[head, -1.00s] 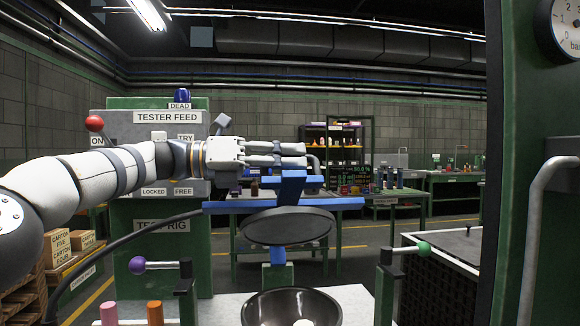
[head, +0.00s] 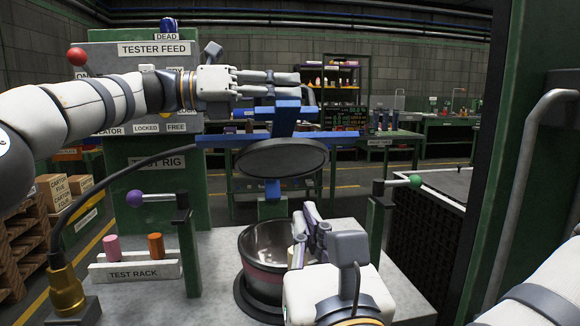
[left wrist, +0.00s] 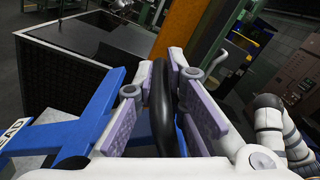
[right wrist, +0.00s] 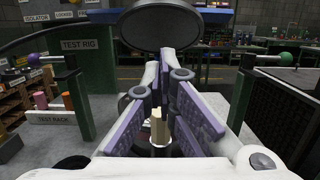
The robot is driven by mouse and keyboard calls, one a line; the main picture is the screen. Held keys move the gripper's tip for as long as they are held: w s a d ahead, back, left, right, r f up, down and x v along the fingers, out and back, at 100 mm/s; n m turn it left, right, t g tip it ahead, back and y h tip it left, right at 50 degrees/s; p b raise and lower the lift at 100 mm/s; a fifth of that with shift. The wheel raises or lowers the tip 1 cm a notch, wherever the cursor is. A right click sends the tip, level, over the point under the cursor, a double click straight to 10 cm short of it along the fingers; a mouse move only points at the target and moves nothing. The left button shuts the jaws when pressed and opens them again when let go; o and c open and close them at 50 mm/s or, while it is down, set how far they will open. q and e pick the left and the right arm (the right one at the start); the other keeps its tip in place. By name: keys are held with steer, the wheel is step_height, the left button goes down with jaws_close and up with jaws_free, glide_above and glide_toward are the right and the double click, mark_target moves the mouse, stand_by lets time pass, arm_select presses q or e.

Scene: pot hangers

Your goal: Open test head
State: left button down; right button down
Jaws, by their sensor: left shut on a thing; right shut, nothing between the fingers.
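The test head is a blue frame (head: 255,139) with a round dark disc (head: 282,158) beneath it, raised clear above a dark bowl (head: 268,243). My left gripper (head: 298,84) is at the top of the blue frame. In the left wrist view its fingers (left wrist: 162,85) are shut on a black curved bar (left wrist: 160,105), with blue frame arms (left wrist: 95,110) beside it. My right gripper (head: 308,215) is shut and empty, low over the bowl's right side, below the disc. In the right wrist view a pale upright piece (right wrist: 158,128) shows behind its fingers (right wrist: 165,70); what it belongs to is unclear.
Posts with a purple knob (head: 134,198) and a green knob (head: 415,181) flank the bowl. A test rack (head: 135,267) holds pink and orange cylinders at left. A black cable runs to a brass fitting (head: 65,290). A green pillar (head: 490,160) stands at right.

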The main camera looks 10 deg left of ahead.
arm_select(q)
steer(key=shift+r, duration=0.15)
arm_select(e)
glide_toward(285, 154)
step_height(285, 154, down, 2)
steer(key=w, duration=0.1)
steer(key=shift+w+a+r, duration=0.35)
steer(key=shift+w+r, duration=0.4)
steer(key=shift+w, duration=0.05)
steer(key=shift+w+a+r, duration=0.4)
steer(key=shift+w+r, duration=0.35)
steer(key=shift+w, duration=0.05)
